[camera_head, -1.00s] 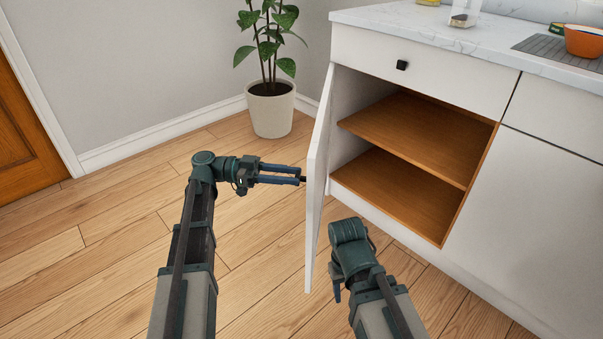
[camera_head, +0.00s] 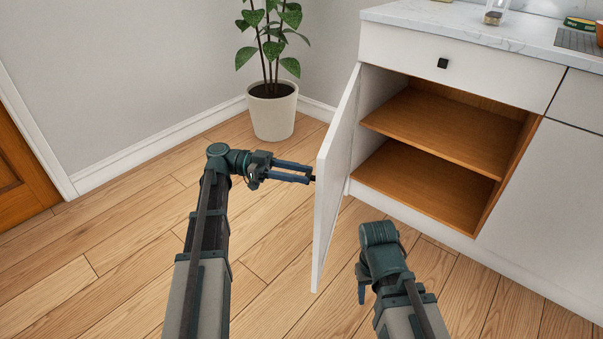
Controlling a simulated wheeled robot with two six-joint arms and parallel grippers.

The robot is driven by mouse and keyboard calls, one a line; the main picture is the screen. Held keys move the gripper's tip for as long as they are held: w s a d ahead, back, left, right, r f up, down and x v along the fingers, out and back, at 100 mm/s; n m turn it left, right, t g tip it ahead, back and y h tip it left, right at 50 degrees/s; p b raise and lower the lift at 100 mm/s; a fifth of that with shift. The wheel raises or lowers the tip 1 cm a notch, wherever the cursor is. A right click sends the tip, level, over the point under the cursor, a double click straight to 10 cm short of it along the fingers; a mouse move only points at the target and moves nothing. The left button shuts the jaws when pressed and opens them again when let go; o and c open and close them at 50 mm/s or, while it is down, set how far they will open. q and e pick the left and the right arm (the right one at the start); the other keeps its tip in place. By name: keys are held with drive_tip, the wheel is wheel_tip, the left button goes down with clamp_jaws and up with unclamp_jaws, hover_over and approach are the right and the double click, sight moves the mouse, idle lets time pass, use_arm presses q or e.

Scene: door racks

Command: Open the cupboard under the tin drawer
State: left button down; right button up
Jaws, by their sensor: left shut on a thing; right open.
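The white cupboard door (camera_head: 336,180) stands wide open, hinged on its left side and swung out toward me. The cupboard's inside shows a wooden shelf (camera_head: 440,130) and a wooden floor (camera_head: 420,188), both bare. A white drawer (camera_head: 470,72) with a dark square knob is shut above it. My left gripper (camera_head: 312,176) is at the outer face of the door, shut on the dark door handle (camera_head: 314,179), which is mostly hidden by the fingers. My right gripper (camera_head: 361,290) hangs low to the right of the door, pointing down, open and apart from everything.
A potted plant (camera_head: 272,110) stands by the wall behind the door. The marble worktop (camera_head: 480,28) carries a glass jar (camera_head: 494,12) and other items. A wooden door (camera_head: 20,165) is at far left. The floor left of my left arm is clear.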

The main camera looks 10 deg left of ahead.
use_arm(q)
drive_tip(key=shift+a, duration=0.1)
idle(0.3)
drive_tip(key=c, duration=0.5)
unclamp_jaws()
